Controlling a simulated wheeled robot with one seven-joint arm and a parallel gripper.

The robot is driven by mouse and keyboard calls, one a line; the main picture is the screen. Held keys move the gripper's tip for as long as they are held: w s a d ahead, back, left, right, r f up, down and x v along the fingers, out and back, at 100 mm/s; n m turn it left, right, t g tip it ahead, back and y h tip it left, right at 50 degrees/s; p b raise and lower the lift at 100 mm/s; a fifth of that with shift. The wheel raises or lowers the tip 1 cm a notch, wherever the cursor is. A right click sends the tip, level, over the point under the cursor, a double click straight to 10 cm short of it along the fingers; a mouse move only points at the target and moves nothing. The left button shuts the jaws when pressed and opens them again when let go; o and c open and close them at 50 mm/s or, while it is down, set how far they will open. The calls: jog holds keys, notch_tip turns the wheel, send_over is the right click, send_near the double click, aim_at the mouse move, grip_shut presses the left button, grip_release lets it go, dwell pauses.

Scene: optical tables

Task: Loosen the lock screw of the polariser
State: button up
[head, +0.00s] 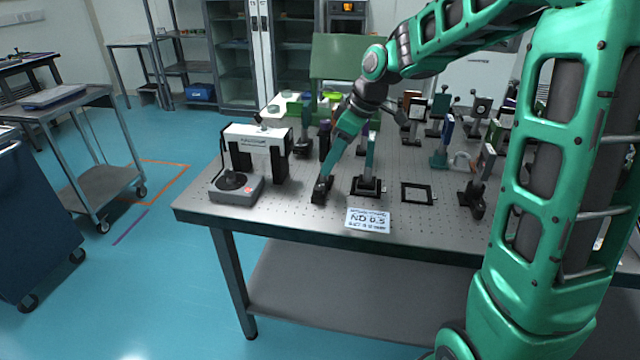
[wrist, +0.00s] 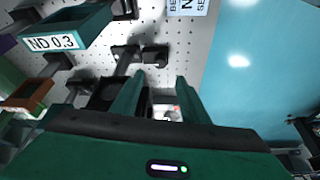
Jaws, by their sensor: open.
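My gripper (head: 326,178) points down near the front edge of the table, beside a small black base (head: 321,192). Its two green fingers (wrist: 158,78) are open in the wrist view, with nothing held between them. A teal mount (wrist: 85,28) labelled ND 0.3 stands at upper left in the wrist view. A black post base with a clamp (wrist: 140,56) lies just beyond the fingertips there. I cannot tell which mount is the polariser, and its lock screw is not clear in either view.
The perforated optical table (head: 300,212) holds several upright mounts. A grey box with a black knob (head: 237,188) and a white bridge-shaped device (head: 257,138) stand left of my gripper. A white ND 0.5 card (head: 367,221) is at the front edge. An empty black frame (head: 417,194) lies right.

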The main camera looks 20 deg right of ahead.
aim_at(318, 187)
jog(key=x, duration=0.9)
jog(key=shift+f, duration=0.1)
grip_shut()
